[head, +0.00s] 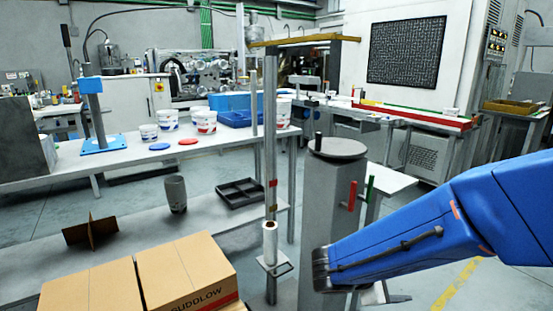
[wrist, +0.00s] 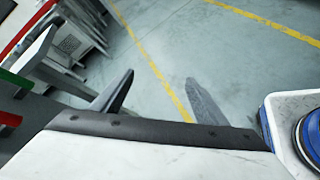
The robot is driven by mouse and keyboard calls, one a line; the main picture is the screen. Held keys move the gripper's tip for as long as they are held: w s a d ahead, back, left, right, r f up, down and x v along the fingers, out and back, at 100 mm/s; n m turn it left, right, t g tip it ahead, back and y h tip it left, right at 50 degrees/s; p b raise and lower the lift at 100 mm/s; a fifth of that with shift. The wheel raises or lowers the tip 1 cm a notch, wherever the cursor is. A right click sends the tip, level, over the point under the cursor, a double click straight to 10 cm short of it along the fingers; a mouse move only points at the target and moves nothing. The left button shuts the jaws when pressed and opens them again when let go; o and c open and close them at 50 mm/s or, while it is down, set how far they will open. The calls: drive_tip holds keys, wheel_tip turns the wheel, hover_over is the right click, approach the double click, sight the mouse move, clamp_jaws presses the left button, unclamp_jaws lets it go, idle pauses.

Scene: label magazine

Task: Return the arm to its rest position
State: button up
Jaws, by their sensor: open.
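My blue arm (head: 430,225) reaches in from the right in the head view, its near link slanting down to the left. My gripper shows in the wrist view (wrist: 158,92), its two dark fingers spread apart with nothing between them.
A grey pedestal with a round top (head: 337,149) stands just left of my arm. A post with a white roll (head: 270,240) is beside it. Cardboard boxes (head: 185,270) lie at the front left. A long table (head: 120,165) holds tubs and lids. Floor at right is open.

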drive_tip(key=s+d+m+g+y, duration=0.2)
drive_tip(key=s+d+m+g, duration=0.1)
drive_tip(key=s+m, duration=0.25)
drive_tip(key=s+a+r+m+t+y, duration=0.1)
drive_tip(key=s+a+r+m+y, duration=0.1)
drive_tip(key=s+m+y, duration=0.2)
drive_tip(key=s+a+r+m+t+y, duration=0.2)
drive_tip(key=s+a+r+m+y, duration=0.1)
drive_tip(key=s+m+y, duration=0.2)
drive_tip(key=shift+s+a+r, duration=0.25)
drive_tip(key=shift+s+r, duration=0.05)
drive_tip(key=shift+s, duration=0.65)
drive_tip(key=shift+m, duration=0.25)
